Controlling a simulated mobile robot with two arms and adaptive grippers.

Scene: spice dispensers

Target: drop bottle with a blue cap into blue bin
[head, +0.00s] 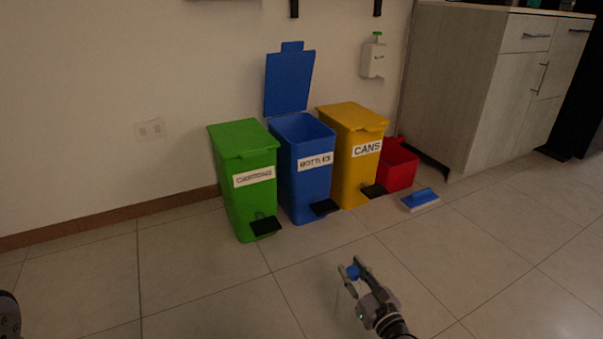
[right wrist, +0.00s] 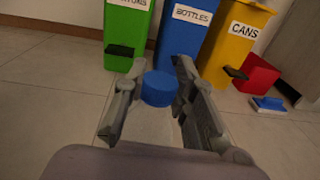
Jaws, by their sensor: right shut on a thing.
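A bottle with a blue cap (right wrist: 159,89) is held between the fingers of my right gripper (head: 354,272). The cap shows in the right wrist view, and the body below it is pale or clear and hard to make out. In the head view the blue cap (head: 353,271) sits between the fingertips. The blue bin (head: 305,180) stands against the wall, labelled "BOTTLES", with its lid (head: 290,82) raised and its top open. My right gripper is in front of the bins, lower right of the blue one and apart from it. My left gripper is not in view.
A green bin (head: 246,190) with a closed lid stands left of the blue bin. A closed yellow "CANS" bin (head: 352,160) and a red bucket (head: 400,170) stand right. A blue brush-like item (head: 420,199) lies on the floor near a cabinet (head: 490,90). The front floor is clear.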

